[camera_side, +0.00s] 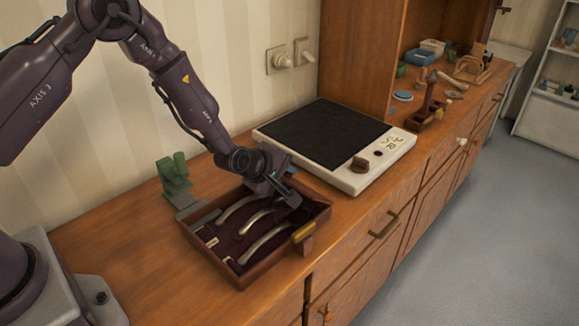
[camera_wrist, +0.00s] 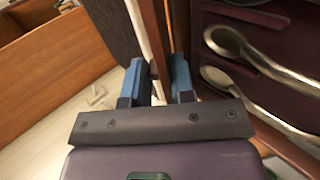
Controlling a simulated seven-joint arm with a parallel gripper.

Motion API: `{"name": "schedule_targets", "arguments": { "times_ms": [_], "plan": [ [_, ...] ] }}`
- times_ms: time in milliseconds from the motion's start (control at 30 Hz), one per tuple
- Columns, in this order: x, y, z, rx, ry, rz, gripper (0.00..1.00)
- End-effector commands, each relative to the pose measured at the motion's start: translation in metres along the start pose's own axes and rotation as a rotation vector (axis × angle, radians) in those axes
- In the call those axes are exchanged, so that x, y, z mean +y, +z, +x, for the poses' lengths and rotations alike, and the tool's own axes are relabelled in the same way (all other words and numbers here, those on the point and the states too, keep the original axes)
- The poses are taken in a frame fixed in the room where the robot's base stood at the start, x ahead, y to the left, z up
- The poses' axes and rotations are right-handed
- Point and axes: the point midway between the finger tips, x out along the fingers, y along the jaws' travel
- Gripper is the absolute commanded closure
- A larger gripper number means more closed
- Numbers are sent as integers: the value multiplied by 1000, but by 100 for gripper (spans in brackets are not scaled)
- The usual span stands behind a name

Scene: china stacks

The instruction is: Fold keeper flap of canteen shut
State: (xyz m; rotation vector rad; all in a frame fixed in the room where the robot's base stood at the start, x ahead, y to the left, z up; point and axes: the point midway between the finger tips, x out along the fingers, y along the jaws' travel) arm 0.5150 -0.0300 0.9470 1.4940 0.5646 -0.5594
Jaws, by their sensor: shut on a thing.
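The canteen (camera_side: 243,278) is an open, dark reddish-brown box on the wooden counter. Several pale curved pieces of cutlery (camera_side: 262,245) lie on its dark lining. My gripper (camera_side: 289,196) is low at the canteen's back right edge. In the wrist view, its blue fingertips (camera_wrist: 162,82) are shut on a thin brown strip (camera_wrist: 152,35) at that edge. The canteen's inside and bright cutlery handles (camera_wrist: 226,43) show to the right. I cannot tell whether the strip is the keeper flap or the wall. A small brown block with a brass-coloured top (camera_side: 303,234) is at the front right wall.
A hob with a black top and white frame (camera_side: 335,140) stands close to the right of the canteen. A green object (camera_side: 174,173) stands behind it on the left. Wall sockets (camera_side: 280,58) are behind. Small items crowd the far counter. The counter's front edge is near the canteen.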

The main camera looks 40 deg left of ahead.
Motion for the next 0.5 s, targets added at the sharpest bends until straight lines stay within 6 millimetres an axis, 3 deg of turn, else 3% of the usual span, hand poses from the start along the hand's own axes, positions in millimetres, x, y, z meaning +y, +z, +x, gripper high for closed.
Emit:
{"name": "schedule_targets", "arguments": {
  "times_ms": [500],
  "plan": [
    [-21, 0, 0, -1, 312, -2, 100]
  ]
}}
